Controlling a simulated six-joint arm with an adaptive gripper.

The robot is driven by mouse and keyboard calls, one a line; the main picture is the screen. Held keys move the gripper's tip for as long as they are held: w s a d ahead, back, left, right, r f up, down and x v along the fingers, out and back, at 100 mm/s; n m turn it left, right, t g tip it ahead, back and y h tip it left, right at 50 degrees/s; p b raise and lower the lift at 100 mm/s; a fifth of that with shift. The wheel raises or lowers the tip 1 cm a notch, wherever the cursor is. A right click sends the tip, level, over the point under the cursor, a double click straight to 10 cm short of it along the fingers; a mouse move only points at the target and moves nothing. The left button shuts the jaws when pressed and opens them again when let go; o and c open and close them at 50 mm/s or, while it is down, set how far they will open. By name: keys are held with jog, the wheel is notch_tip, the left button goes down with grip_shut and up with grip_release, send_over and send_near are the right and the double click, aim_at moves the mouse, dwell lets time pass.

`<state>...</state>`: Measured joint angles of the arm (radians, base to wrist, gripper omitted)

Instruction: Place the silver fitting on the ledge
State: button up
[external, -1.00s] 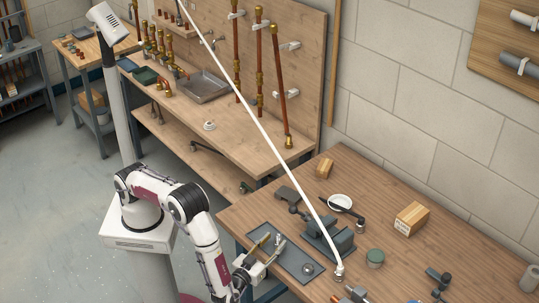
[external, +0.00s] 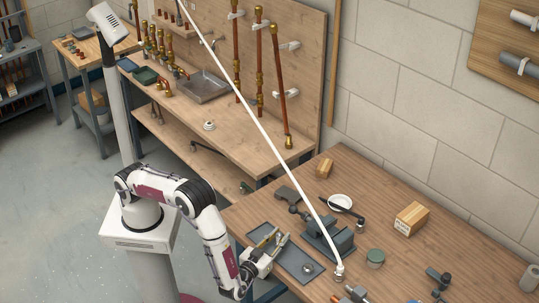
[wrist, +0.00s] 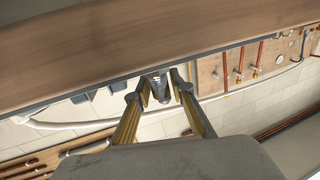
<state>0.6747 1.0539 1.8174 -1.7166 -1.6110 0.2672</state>
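My gripper (external: 276,243) is level, over the left part of the grey tray (external: 292,262) on the near bench. In the wrist view my gripper (wrist: 162,88) has its fingers drawn together around a small dark-grey metal piece (wrist: 160,87). This looks like the silver fitting, with both fingertips apparently touching its sides. In the external view the piece is too small and covered to make out clearly. A small round silver part (external: 307,268) lies on the tray's right side. A raised shelf on the back panel (external: 176,26) may be the ledge; I cannot tell.
A grey vise (external: 330,240) stands right behind the tray. A slanting white pole (external: 262,130) crosses above the bench. Copper pipes (external: 259,60) stand on the back bench.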

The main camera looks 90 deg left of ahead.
aim_at(279, 234)
grip_shut()
jog(key=shift+r, duration=0.1)
jog(key=shift+r, duration=4.95)
jog(key=shift+f, duration=0.1)
